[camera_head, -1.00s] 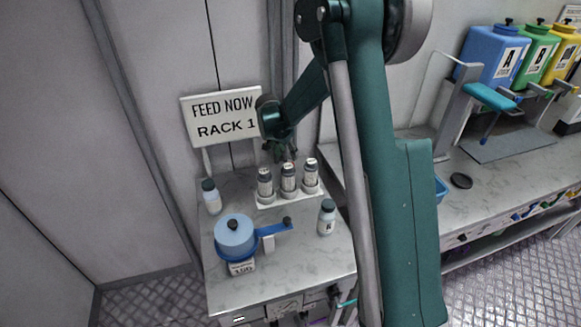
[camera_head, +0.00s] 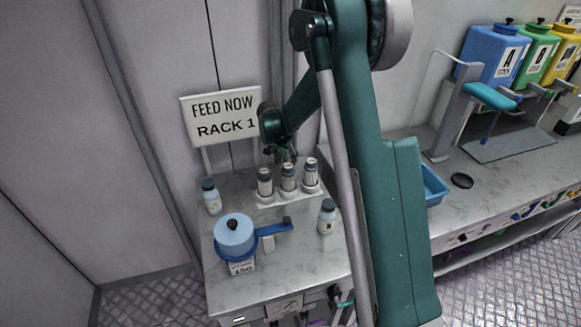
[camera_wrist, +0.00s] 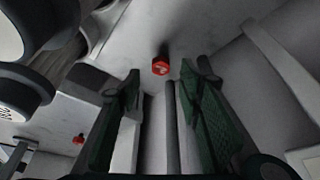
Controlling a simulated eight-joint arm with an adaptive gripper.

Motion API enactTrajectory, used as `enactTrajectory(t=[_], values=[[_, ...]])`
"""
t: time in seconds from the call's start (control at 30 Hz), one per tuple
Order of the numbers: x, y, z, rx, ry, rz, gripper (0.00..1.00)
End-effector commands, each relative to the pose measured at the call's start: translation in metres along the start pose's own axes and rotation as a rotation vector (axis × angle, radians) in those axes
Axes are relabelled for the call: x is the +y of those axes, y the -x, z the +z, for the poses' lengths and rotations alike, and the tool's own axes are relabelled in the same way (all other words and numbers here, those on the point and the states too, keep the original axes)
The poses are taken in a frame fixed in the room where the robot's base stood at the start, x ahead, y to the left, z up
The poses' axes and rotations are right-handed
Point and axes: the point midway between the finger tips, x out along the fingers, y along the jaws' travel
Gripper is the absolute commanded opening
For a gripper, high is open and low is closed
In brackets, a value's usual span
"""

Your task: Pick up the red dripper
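A small red piece with a pale mark on its face, which looks like the red dripper (camera_wrist: 160,66), shows in the wrist view just beyond my fingertips, near the middle line between them. A second, smaller red piece (camera_wrist: 78,140) shows at lower left in that view; I cannot tell what it is. My gripper (camera_wrist: 160,84) has its two green fingers apart with nothing between them. In the head view my gripper (camera_head: 284,154) hangs over the back of the rack table, just behind the vials. I cannot make out the red dripper in the head view.
Several capped vials (camera_head: 288,180) stand in a white holder by my gripper. A blue pot (camera_head: 236,238) on a stand, a left bottle (camera_head: 211,197) and a right bottle (camera_head: 327,217) share the table. A sign (camera_head: 222,117) stands behind. A blue tray (camera_head: 434,187) sits on the right counter.

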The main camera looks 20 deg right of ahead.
Motion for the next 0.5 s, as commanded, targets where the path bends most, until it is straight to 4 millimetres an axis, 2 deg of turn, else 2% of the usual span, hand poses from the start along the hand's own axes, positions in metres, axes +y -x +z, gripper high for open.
enactTrajectory(t=[0.33, 0.5], values=[[0.0, -0.0012, -0.0002, 0.0, 0.0, 0.0, 0.36], [-0.0004, -0.0085, -0.0007, 0.0, 0.0, 0.0, 0.36]])
